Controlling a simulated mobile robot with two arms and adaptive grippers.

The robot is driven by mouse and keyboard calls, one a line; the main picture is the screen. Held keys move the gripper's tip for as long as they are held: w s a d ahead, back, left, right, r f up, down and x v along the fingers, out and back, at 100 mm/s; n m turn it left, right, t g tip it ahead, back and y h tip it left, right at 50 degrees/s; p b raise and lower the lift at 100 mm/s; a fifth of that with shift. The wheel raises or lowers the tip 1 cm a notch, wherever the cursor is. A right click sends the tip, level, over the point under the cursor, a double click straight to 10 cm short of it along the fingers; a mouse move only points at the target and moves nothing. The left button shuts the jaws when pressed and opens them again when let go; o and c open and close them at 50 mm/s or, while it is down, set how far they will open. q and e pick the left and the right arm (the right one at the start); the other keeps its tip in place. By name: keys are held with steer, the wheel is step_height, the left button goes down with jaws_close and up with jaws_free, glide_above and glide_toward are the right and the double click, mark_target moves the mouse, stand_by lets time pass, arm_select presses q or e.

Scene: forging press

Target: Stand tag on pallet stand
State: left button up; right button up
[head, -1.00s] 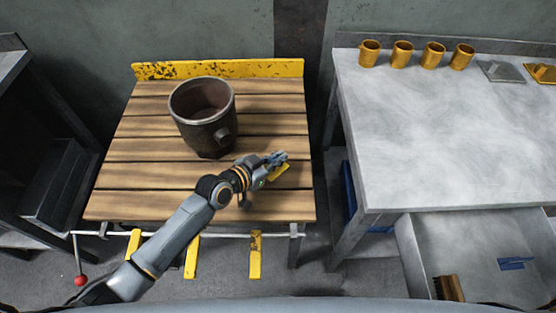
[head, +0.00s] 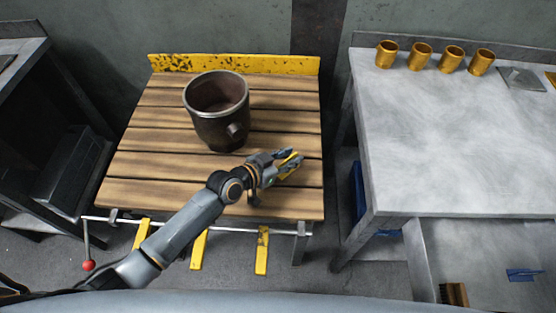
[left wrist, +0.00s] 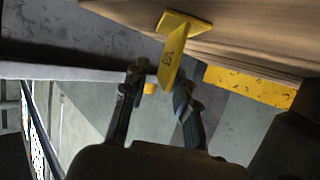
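The yellow tag (head: 291,164) is at the right front part of the wooden pallet stand (head: 150,192). In the left wrist view the tag (left wrist: 173,53) shows a dark printed mark and a flat foot, which appears to be against the planks. My left gripper (head: 281,163) is around the tag, low over the planks. In the left wrist view its fingers (left wrist: 158,80) are spread; the left one is clear of the tag, and the right one overlaps it, contact unclear. My right gripper is not in view.
A dark metal pot (head: 221,133) stands on the pallet stand, left of my gripper. A yellow rail (head: 235,64) edges its back. At right is a grey table (head: 450,140) with several brass mugs and an open drawer (head: 480,255) below. The stand's front left planks are bare.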

arm_select(q)
steer(key=v, duration=1.2)
steer(key=shift+f, duration=0.15)
